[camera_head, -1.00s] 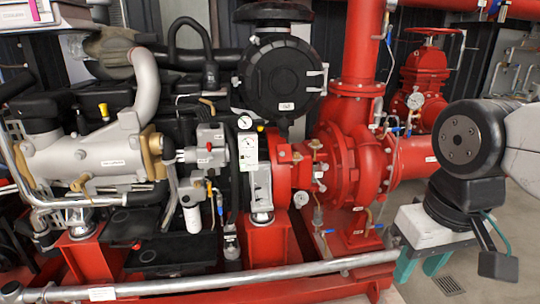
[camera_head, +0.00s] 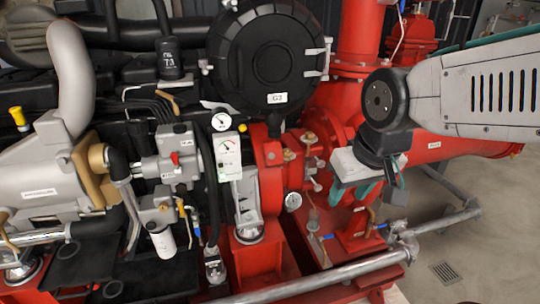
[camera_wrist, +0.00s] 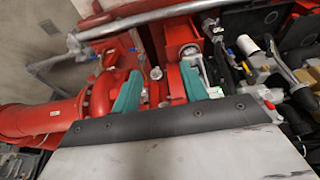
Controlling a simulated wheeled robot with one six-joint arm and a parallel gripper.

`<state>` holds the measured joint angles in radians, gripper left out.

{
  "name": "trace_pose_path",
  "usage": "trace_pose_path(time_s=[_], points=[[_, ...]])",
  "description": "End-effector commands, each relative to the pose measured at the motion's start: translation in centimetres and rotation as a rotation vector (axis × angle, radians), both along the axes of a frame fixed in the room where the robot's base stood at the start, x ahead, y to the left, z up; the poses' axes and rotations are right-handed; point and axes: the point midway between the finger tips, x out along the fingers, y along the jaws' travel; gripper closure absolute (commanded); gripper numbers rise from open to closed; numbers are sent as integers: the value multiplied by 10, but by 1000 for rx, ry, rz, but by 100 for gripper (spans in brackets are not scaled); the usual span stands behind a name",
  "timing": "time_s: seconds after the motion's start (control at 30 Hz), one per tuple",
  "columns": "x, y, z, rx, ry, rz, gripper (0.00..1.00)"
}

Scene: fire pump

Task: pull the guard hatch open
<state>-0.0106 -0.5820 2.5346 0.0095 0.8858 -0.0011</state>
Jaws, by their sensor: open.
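I cannot tell for sure which part is the guard hatch. A red housing (camera_head: 267,160) stands between the engine and the red pump (camera_head: 318,150) in the head view. A round black cover (camera_head: 266,60) labelled "G3", with clips at its right edge, sits above it. My gripper (camera_head: 358,190) is right of the housing, in front of the pump. Its teal fingers are apart in the wrist view (camera_wrist: 162,90), with nothing held between them. Part of the pump is hidden behind my arm.
A grey rail (camera_head: 320,277) runs low across the front and turns right. Gauges (camera_head: 228,150), hoses and a grey valve block (camera_head: 175,155) crowd the left side. Bare floor with a drain grate (camera_head: 445,272) lies at the right.

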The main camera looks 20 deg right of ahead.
Motion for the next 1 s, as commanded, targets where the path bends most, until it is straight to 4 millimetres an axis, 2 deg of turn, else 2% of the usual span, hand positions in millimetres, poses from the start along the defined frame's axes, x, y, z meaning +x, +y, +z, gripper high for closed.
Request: trace_pose_path(time_s=[0.03, 0.2, 0.4, 0.5, 0.6, 0.7, 0.8, 1.0], points=[[30, 2, -10, 4, -47, 3, 57], [129, 8, -36, 15, -278, 2, 57], [224, 17, -69, 23, -554, -3, 57], [261, 20, -88, 24, -691, -7, 57], [290, 24, -108, 20, -829, -9, 57], [309, 28, -127, 16, -961, -11, 57], [319, 29, -142, 9, -1075, -13, 57], [321, 31, -160, 0, -1225, -12, 57]])
